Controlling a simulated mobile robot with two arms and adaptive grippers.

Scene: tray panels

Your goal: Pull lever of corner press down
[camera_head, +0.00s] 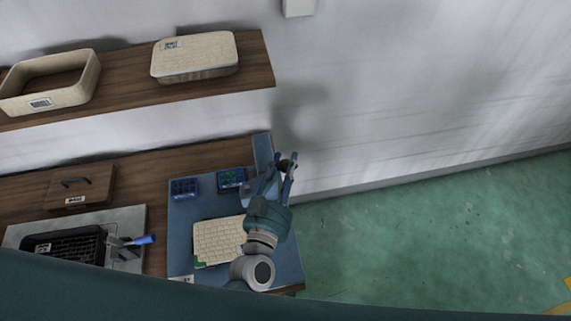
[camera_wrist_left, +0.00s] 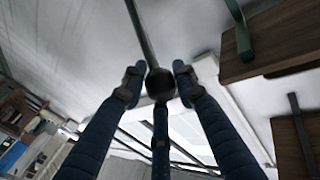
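A blue upright part of the corner press (camera_head: 262,150) stands at the right back corner of the blue panel; most of the press is hidden behind my arm. My left gripper (camera_head: 287,163) is beside it, fingers spread and pointing away from me. In the left wrist view, the lever's black ball knob (camera_wrist_left: 160,84) sits between the fingertips of my left gripper (camera_wrist_left: 158,82). Its thin greenish rod (camera_wrist_left: 139,32) runs up from it. The fingers look open around the knob; whether any touches it is unclear. My right gripper is not in view.
A beige tray panel (camera_head: 218,241) lies on the blue mat (camera_head: 182,213), with small dark blue bins (camera_head: 231,178) behind. A blue-handled clamp (camera_head: 143,240) is at the left. A shelf (camera_head: 125,98) holds beige trays. The floor right of the bench is clear.

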